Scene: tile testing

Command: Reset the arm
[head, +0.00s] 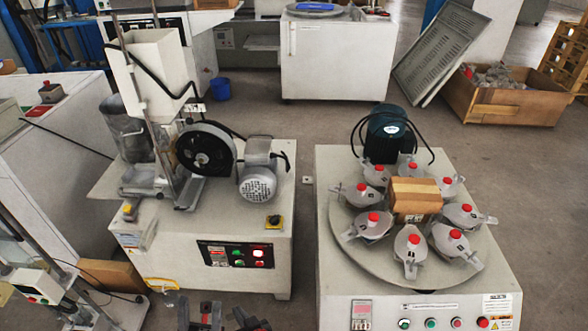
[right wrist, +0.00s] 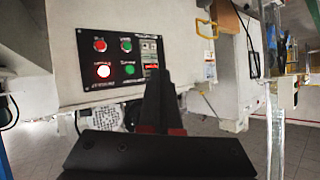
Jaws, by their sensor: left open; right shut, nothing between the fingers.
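My left gripper (head: 199,314) shows at the bottom edge of the head view, left of centre, with its two dark fingers apart and nothing between them. My right gripper (head: 249,319) is just to its right at the same edge, low in the picture and partly cut off. In the right wrist view the right gripper (right wrist: 160,100) is shut, its dark fingers together and empty. Both grippers are in front of the white machine cabinet (head: 270,270). The arms behind the grippers are out of the head view.
A machine with a round turntable (head: 345,240) carrying several red-capped clamps stands at the right. The cabinet's black button panel (head: 235,254) also shows in the right wrist view (right wrist: 120,60). A metal stand (head: 100,310) is at the lower left. Grey floor lies between the two machines.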

